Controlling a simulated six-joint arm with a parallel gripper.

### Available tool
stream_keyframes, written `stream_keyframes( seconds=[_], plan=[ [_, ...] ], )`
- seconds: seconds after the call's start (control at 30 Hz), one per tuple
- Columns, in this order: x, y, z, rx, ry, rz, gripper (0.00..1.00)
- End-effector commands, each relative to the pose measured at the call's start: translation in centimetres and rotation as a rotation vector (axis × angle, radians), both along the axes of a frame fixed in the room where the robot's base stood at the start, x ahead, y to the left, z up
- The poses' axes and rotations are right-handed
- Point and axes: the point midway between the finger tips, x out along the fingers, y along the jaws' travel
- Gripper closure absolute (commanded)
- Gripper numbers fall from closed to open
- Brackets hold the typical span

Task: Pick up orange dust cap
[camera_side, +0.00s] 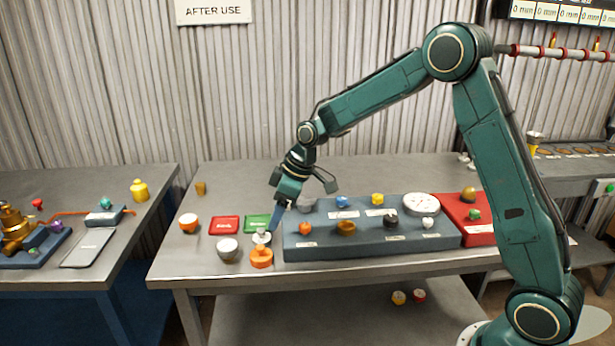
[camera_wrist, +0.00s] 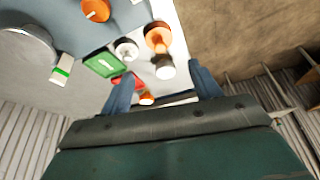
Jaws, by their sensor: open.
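An orange cap (camera_side: 261,256) with a raised knob sits near the table's front edge, left of the blue-grey block; it also shows in the wrist view (camera_wrist: 158,37). A smaller orange cap (camera_side: 305,229) stands on the block and shows at the wrist view's top (camera_wrist: 96,10). An orange-and-white cup-like piece (camera_side: 188,223) stands at the table's left. I cannot tell which is the dust cap. My gripper (camera_side: 275,222) is open and empty, above the table near the green tray, apart from all three. Both fingers (camera_wrist: 160,74) show in the wrist view.
A white knob (camera_side: 262,237) and a white-topped cup (camera_side: 227,250) stand close to the front orange cap. Red (camera_side: 224,225) and green (camera_side: 257,222) trays lie behind them. The blue-grey block (camera_side: 375,245) holds several parts. The table's back left is mostly clear.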

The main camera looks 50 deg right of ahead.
Motion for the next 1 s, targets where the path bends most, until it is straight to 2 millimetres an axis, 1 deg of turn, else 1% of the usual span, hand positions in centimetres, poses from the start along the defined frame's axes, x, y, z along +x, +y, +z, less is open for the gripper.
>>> stream_keyframes(
  seconds=[0.17, 0.4, 0.6, 0.7, 1.0],
  plan=[
    [0.5, 0.4, -1.7, 0.0, 0.004, 0.001, 0.37],
    [1.6, 1.2, -5.0, 0.0, 0.004, 0.002, 0.37],
    [2.3, 1.6, -7.0, 0.0, 0.002, 0.0, 0.37],
    [2.5, 1.7, -7.4, -0.001, 0.002, 0.0, 0.37],
    [2.6, 1.8, -7.7, -0.001, 0.001, 0.0, 0.37]
  ],
)
